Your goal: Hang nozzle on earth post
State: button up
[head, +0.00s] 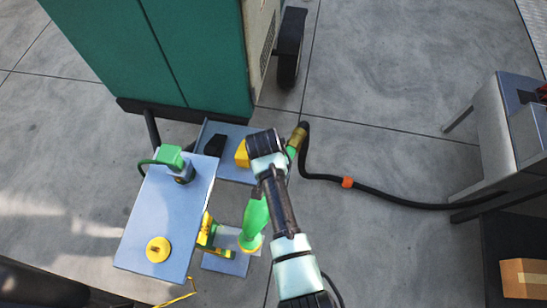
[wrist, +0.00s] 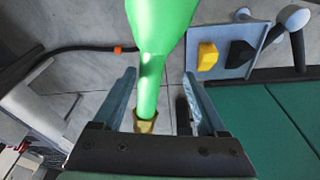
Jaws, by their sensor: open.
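The green nozzle (head: 254,218) is below my arm in the head view, running up to a brass collar (head: 298,138) on the black hose. My arm hides its middle. In the wrist view its green body (wrist: 160,25) narrows to a stem and a brass nut (wrist: 146,122). My gripper (wrist: 158,78) is open, with one finger on each side of the stem. Gaps show beside it; I cannot tell its depth. A green clamp (head: 170,156) with a cable sits on the blue-grey bench. I cannot tell which thing is the earth post.
The blue-grey bench (head: 140,215) carries a yellow round cap (head: 158,249). A yellow bracket (head: 207,230) stands at its right side. A tray holds a yellow block (head: 241,154) and a black block (head: 215,145). A green cabinet (head: 185,50) stands behind. The hose (head: 390,198) crosses open floor.

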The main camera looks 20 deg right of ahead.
jog(key=v, duration=1.3)
jog(key=shift+p, duration=0.4)
jog(key=shift+d, duration=0.1)
